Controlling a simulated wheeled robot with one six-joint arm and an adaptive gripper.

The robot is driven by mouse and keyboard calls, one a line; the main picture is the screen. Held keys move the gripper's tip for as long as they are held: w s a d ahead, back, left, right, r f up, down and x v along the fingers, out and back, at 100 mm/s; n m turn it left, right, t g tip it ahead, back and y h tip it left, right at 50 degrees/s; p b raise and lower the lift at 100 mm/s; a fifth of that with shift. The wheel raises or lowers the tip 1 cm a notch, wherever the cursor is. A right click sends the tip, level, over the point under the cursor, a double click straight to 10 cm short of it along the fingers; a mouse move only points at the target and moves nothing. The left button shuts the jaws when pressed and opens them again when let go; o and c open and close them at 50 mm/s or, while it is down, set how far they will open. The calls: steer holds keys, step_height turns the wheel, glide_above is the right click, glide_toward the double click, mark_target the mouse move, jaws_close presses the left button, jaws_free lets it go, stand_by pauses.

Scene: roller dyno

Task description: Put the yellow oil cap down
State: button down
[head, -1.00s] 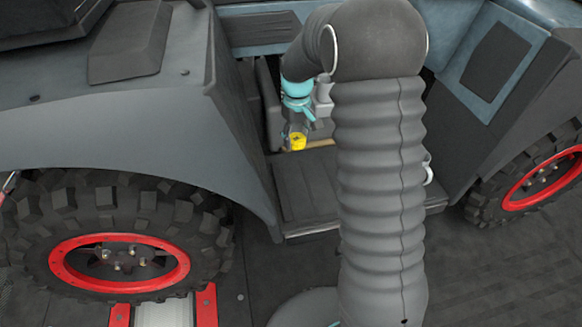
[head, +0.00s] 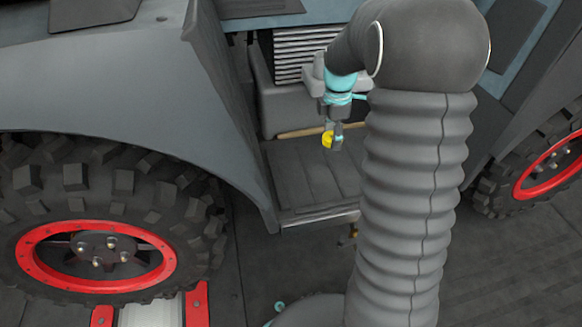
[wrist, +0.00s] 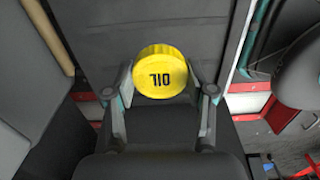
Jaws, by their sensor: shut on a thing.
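The yellow oil cap (head: 327,140) is in my gripper (head: 333,134) in the head view, over the far part of the vehicle's dark footboard (head: 315,180). In the wrist view the cap (wrist: 158,72) faces the camera, with black "OIL" lettering that reads upside down. My gripper's two fingers (wrist: 160,93) stand on either side of it. They are shut on the cap; the exact contact points are hard to see. The gap between the cap and the footboard cannot be told.
A tan bar (head: 300,130) lies along the footboard's far edge. A grey fender (head: 130,90) and a knobbly wheel with a red rim (head: 95,262) stand at left. Another red-rimmed wheel (head: 548,168) is at right. Dark floor (head: 290,265) shows in front.

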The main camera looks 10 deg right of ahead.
steer(key=b, duration=0.1)
glide_above(291, 168)
step_height(291, 168, down, 7)
steer(key=shift+r, duration=0.1)
steer(key=shift+f+b, duration=0.6)
steer(key=shift+f, duration=1.4)
steer(key=shift+f, duration=0.2)
steer(key=shift+c, duration=2)
jaws_free()
steer(key=shift+r, duration=0.1)
